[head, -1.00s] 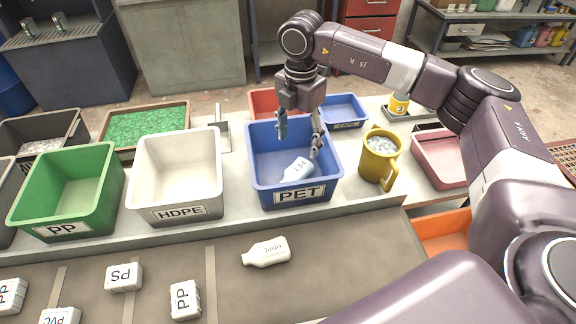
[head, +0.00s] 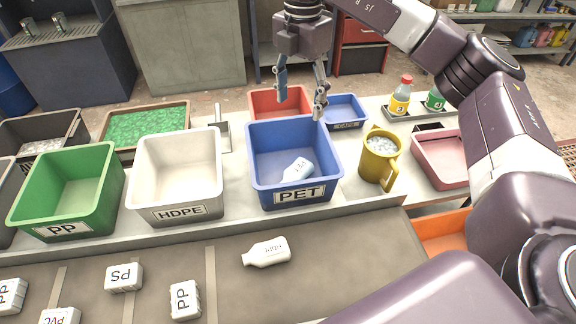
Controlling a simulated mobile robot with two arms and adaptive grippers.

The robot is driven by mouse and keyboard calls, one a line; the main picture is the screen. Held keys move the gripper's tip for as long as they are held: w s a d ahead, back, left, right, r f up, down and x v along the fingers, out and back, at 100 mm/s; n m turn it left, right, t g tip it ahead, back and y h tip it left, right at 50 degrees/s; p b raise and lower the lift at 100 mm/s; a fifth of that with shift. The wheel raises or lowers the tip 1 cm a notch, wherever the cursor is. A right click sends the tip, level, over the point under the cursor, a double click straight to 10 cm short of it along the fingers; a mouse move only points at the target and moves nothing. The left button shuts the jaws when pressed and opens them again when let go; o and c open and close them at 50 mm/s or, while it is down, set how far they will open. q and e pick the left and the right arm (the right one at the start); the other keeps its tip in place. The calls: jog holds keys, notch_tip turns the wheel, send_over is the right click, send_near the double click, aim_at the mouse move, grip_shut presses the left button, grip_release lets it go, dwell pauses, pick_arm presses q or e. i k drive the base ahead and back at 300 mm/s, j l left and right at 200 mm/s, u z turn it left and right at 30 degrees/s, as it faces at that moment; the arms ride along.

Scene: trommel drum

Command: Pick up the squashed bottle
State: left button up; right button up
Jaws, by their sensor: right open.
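A second pale bottle (head: 298,170) lies inside the blue PET bin (head: 322,178). My right gripper (head: 300,106) is open and empty, pointing down above the back edge of the PET bin, apart from both bottles. My left gripper is not in view.
A white HDPE bin (head: 203,190) and a green PP bin (head: 108,195) stand left of the PET bin. A yellow mug (head: 371,164) stands on its right. Labelled blocks, including a PS block (head: 123,278) and a PP block (head: 185,300), lie on the belt.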

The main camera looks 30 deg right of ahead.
aim_at(262, 254)
jog(key=k, duration=2)
